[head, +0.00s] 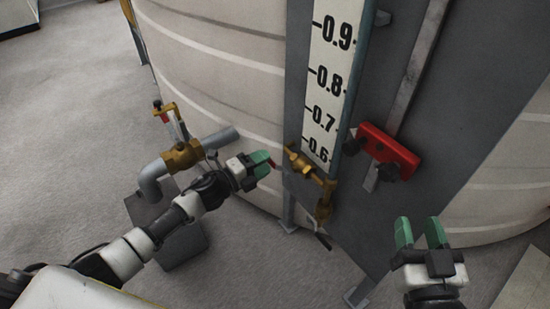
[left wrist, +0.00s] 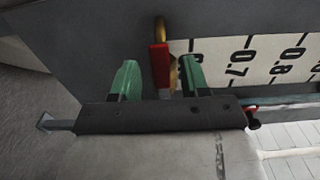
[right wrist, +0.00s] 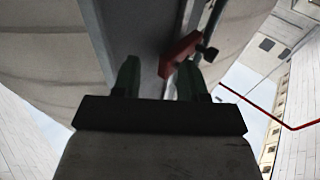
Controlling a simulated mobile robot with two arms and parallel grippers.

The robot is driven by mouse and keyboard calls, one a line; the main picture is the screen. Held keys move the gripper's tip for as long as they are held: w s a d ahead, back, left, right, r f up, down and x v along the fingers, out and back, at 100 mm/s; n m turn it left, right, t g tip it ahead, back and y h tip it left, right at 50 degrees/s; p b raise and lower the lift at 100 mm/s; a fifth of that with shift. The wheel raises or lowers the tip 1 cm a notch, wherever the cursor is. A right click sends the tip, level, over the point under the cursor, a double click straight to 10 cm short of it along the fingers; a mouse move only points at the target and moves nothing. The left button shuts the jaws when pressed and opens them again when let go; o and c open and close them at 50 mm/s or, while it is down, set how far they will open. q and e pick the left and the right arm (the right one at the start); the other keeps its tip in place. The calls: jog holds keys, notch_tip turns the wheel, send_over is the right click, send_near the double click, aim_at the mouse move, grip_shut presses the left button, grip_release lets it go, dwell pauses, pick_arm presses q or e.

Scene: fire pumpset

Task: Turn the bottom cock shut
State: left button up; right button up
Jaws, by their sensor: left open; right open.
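In the head view my left gripper (head: 263,160) is open just left of the cock and partly hides the lever. I cannot tell whether the fingers touch it. My right gripper (head: 420,232) is open and empty, low at the right, apart from the cock.
A brass valve (head: 183,155) on a grey pipe stands left of my left arm. A red clamp with black knobs (head: 388,150) sits on the grey panel right of the gauge board (head: 333,75). The large tank (head: 215,75) stands behind. Bare floor lies at left.

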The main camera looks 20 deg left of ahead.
pick_arm(q)
jog(key=shift+b+x, duration=0.3)
jog(key=shift+x, duration=1.75)
pick_arm(e)
jog(key=shift+s+a+r+t+y, duration=0.1)
jog(key=shift+r+t+y, duration=0.05)
jog(key=shift+r+t, duration=0.5)
jog(key=shift+s+a+r+t+y, duration=0.1)
jog(key=shift+r+t+y, duration=0.05)
jog(key=shift+r+t, duration=0.45)
pick_arm(q)
grip_shut()
